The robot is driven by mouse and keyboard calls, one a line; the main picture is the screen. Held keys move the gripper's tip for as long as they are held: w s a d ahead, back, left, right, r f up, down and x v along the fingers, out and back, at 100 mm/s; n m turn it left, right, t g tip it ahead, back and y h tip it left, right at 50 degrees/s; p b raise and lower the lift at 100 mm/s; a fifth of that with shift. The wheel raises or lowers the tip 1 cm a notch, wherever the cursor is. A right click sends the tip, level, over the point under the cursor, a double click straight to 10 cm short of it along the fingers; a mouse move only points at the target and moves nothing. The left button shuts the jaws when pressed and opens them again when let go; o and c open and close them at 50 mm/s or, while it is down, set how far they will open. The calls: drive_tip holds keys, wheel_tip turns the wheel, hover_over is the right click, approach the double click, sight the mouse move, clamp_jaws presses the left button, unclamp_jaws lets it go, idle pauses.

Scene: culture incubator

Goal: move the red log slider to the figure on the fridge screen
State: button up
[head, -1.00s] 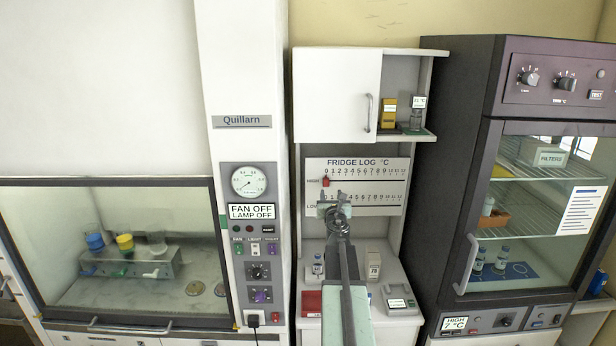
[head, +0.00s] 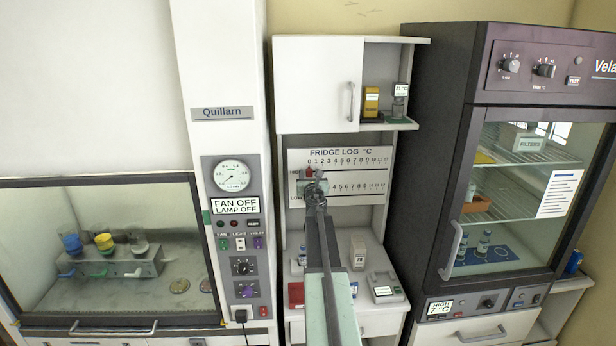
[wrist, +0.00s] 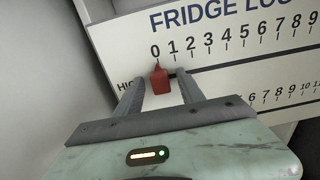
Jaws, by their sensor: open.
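The red log slider (wrist: 160,80) sits on the upper HIGH row of the white fridge log board (wrist: 250,48), with its tip just under 0 in the wrist view. In the head view the slider (head: 309,173) shows just above my gripper (head: 308,182). In the wrist view my gripper (wrist: 155,88) is open, one finger on each side of the slider; I cannot tell whether either touches it. The fridge screen (head: 440,307) at the lower right reads HIGH 7 °C. The lower row's slider is hidden behind my gripper.
A white cupboard with an open shelf (head: 390,124) hangs above the board. Below, a counter holds a red box (head: 296,295), a small white block (head: 358,255) and a device (head: 385,289). The dark fridge (head: 450,120) stands right; the Quillarn column (head: 232,140) stands left.

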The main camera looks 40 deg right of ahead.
clamp_jaws()
drive_tip(key=shift+s, duration=0.1)
idle(1.2)
